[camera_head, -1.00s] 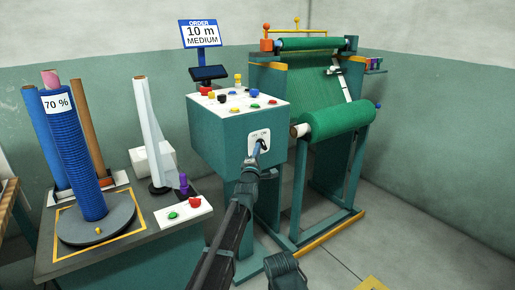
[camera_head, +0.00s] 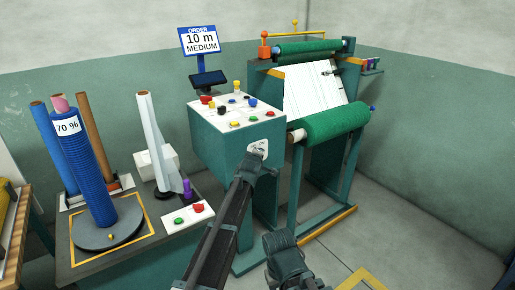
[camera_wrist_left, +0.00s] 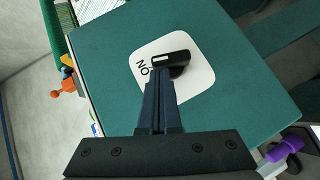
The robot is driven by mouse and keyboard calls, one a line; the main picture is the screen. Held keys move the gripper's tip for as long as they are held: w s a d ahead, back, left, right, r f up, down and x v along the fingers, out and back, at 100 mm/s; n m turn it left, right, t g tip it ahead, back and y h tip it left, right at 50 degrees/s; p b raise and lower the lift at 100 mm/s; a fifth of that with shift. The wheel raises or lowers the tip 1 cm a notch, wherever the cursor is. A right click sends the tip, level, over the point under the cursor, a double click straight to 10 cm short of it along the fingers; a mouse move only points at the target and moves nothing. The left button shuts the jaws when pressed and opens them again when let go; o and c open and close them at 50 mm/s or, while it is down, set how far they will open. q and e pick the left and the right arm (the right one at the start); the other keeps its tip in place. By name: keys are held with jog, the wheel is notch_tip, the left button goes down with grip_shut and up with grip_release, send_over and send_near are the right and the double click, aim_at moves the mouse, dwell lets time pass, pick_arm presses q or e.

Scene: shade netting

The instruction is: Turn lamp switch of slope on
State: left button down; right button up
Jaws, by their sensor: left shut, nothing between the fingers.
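The lamp switch is a black lever (camera_wrist_left: 172,59) on a white plate (camera_wrist_left: 203,68) on the side of the teal control box (camera_head: 210,148). The wrist view shows "ON" lettering beside the lever; other lettering is hidden. My left gripper (camera_wrist_left: 159,82) is shut and empty, its fingertips at the lever; I cannot tell whether they touch. In the head view the gripper covers part of the plate (camera_head: 259,146). The slope (camera_head: 313,93) on the machine looks bright white, with thin lines across it.
Coloured buttons cover the box top (camera_head: 238,106), below an order screen (camera_head: 203,40). A green roll (camera_head: 335,122) hangs right of the box. A side table with a blue roll (camera_head: 80,165), a white cone (camera_head: 154,140) and a button panel (camera_head: 189,219) stands left.

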pick_arm(q)
jog(key=shift+d, duration=0.1)
dwell(0.3)
jog(key=a+r+p+v, duration=0.2)
jog(key=p+v, duration=0.3)
jog(key=v, duration=0.7)
jog(key=shift+a, duration=0.2)
